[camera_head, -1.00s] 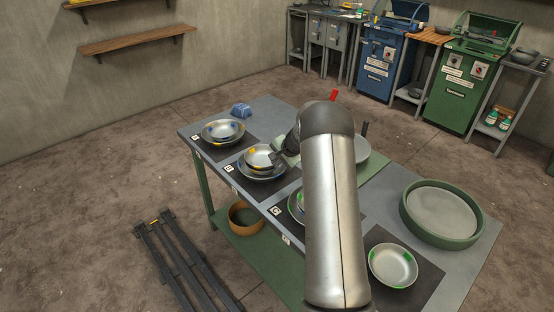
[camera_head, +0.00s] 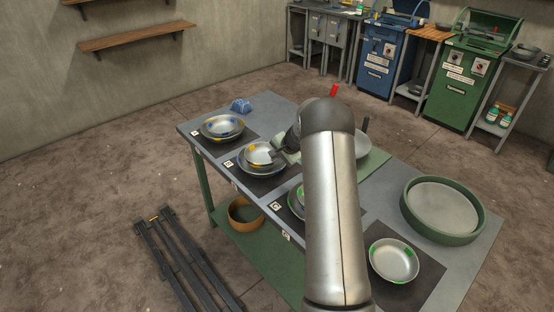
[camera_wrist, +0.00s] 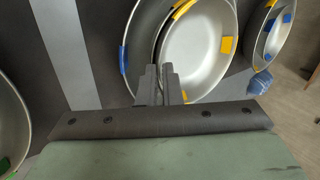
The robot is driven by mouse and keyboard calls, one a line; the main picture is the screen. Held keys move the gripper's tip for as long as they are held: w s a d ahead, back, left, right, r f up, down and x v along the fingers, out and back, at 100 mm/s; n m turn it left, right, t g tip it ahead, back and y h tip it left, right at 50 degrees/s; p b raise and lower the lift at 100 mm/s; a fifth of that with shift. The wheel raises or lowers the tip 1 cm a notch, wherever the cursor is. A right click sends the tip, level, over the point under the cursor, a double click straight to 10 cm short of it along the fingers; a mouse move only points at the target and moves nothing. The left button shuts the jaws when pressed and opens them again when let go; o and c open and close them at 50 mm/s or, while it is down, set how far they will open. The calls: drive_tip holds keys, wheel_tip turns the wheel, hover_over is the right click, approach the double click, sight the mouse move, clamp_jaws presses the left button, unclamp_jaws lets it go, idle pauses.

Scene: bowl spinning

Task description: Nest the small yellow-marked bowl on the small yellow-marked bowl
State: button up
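A small silver bowl with yellow marks (camera_head: 259,154) sits at the top of a stack on the second dark mat. Around and below it is a larger, blue-marked bowl (camera_wrist: 142,38). In the wrist view, the yellow-marked bowl (camera_wrist: 205,52) shows its inside, and a second rim lies close along its left edge. How much of another yellow-marked bowl lies beneath is hidden. My gripper (camera_wrist: 160,70) is at the near left rim of the upper bowl, its fingers close together with the rim between them. In the head view my arm partly covers the gripper (camera_head: 278,154).
A blue-and-yellow-marked bowl stack (camera_head: 222,127) stands at the far left, near a blue object (camera_head: 240,105). Green-marked bowls (camera_head: 296,198) are partly behind my arm. One green-marked bowl (camera_head: 394,261) lies at the right, near a green round tray (camera_head: 410,217).

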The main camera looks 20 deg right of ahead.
drive_tip(key=shift+o, duration=0.2)
drive_tip(key=shift+r, duration=0.15)
drive_tip(key=shift+v, duration=1.55)
drive_tip(key=o, duration=0.6)
drive_tip(key=shift+c, duration=0.2)
wheel_tip(320, 180, up, 5)
drive_tip(key=shift+f+p, duration=0.1)
drive_tip(key=shift+p, duration=1.1)
